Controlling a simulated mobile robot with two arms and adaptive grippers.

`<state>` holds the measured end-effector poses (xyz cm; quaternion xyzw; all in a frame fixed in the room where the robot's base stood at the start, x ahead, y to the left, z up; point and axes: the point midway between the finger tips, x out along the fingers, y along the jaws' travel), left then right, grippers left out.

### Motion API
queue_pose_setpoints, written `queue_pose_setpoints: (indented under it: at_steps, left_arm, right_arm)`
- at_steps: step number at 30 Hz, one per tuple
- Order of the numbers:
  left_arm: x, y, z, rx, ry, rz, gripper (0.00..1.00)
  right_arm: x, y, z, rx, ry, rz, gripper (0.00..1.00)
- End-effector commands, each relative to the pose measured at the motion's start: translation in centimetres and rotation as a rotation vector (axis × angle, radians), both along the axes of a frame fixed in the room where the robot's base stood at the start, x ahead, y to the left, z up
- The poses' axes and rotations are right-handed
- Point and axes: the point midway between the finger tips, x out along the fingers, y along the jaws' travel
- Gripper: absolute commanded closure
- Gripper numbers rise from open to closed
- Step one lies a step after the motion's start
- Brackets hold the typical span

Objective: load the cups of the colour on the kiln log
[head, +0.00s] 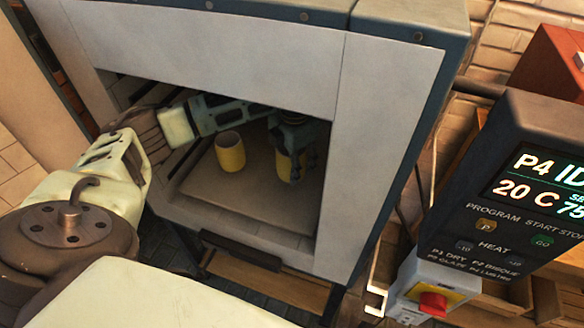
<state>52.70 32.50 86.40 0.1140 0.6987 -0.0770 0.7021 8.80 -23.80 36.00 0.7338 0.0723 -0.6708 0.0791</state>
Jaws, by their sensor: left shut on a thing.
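The kiln (340,185) stands open in the middle of the head view, with a flat shelf (245,195) inside its chamber. One yellow cup (231,153) stands upright on the shelf. A second yellow cup (284,166) is to its right, partly hidden by my left gripper (297,165). My left arm reaches in from the left through the kiln opening. Its gripper points down and is shut on the second cup, at or just above the shelf; I cannot tell which. My right gripper is not in view. The kiln log is not in view.
A control panel (500,225) with a lit display reading P4 and 20 C is at the right. Below it is a box with a red knob (433,304). The kiln's walls and upper edge closely surround my left arm. The shelf front is clear.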

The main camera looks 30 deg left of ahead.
Motion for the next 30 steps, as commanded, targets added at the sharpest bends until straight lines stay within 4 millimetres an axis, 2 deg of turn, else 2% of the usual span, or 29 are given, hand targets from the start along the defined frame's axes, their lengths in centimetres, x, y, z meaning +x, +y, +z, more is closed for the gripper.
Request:
queue_pose_setpoints:
  at_steps: [2,9,12,23,24,30]
  left_arm:
    - [0.0,0.0,-0.3,-0.001,-0.002,0.001,0.78]
    - [0.0,0.0,-3.5,-0.001,0.001,0.001,0.78]
    - [0.4,0.1,-4.0,-0.001,-0.002,0.002,0.78]
    - [0.4,0.1,-4.7,0.000,-0.002,0.001,0.78]
    - [0.4,0.1,-4.6,-0.001,-0.002,0.001,0.41]
    - [0.4,0.1,-4.6,0.000,-0.001,0.001,0.25]
  right_arm:
    - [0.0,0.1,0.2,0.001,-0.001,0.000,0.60]
    - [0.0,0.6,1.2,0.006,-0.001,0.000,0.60]
    - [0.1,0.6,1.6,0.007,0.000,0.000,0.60]
    - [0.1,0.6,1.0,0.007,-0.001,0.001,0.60]
    - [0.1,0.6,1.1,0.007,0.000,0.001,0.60]
    - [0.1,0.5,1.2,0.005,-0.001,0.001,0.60]
